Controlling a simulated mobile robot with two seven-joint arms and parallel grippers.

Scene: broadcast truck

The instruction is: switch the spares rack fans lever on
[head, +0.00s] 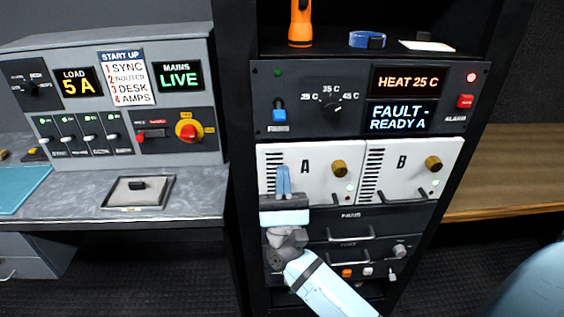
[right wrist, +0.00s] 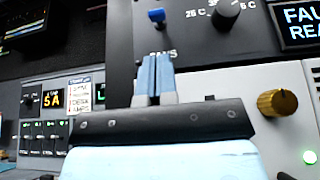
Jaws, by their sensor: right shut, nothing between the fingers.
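The fans lever (head: 280,114) is a small blue-tipped lever at the left of the dark panel in the rack, above its label. In the head view its blue tip sits low, under a dark stem. The lever also shows at the top of the right wrist view (right wrist: 157,16). My right gripper (head: 283,168) is shut and empty, with its blue fingers pointing up in front of white unit A, below the lever. In the right wrist view the fingertips (right wrist: 155,58) are just under the lever, with a gap visible. My left gripper is not in view.
The same panel (head: 350,72) has a temperature knob (head: 332,104), screens reading HEAT 25 C and FAULT - READY A, and a red alarm switch (head: 465,101). White units A and B (head: 402,165) with brass knobs lie below. A control desk (head: 110,95) stands left.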

